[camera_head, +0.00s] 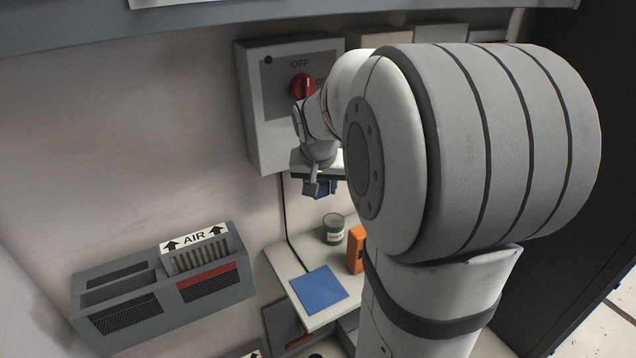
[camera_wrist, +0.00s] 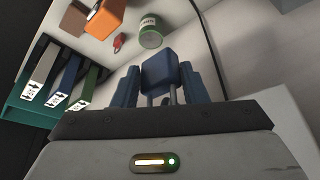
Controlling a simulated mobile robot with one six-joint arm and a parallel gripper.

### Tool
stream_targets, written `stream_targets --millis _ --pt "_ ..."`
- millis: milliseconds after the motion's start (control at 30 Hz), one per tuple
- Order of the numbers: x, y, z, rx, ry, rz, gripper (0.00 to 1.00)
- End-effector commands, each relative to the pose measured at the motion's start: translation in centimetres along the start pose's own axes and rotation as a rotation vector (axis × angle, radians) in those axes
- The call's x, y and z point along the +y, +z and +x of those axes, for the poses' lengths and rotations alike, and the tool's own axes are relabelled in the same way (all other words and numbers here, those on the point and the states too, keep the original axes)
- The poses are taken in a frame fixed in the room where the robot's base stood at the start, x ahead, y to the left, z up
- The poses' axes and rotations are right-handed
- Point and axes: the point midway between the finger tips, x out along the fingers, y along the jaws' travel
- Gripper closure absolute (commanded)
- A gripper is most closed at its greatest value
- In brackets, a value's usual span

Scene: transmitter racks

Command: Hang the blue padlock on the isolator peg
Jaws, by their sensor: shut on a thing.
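The blue padlock (camera_wrist: 160,73) is between the fingers of my gripper (camera_wrist: 160,88) in the wrist view. Its body points away from the palm and its grey shackle legs run toward the palm. In the head view my gripper (camera_head: 318,184) is below the front of the grey isolator box (camera_head: 264,120), with a bit of blue at its fingers. The box has a red rotary switch (camera_head: 302,87) marked OFF and a small dark round spot (camera_head: 268,60) at its upper left. I cannot make out the peg for certain; my arm covers the box's right part.
A small shelf below holds a blue mat (camera_head: 318,289), a green can (camera_head: 333,228) and an orange object (camera_head: 356,248). An AIR vent unit (camera_head: 165,290) juts out at lower left.

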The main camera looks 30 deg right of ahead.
Motion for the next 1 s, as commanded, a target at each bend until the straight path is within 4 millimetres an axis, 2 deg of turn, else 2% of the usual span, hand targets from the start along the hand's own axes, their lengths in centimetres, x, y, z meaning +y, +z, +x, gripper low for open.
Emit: stream_targets --millis 233,533,1000 --pt "-0.8 -1.1 0.6 0.0 0.0 0.0 0.85" --pt "-1.3 -1.4 2.1 0.001 0.0 0.001 0.85" --pt "-1.4 -1.5 2.3 0.001 0.001 0.002 0.85"
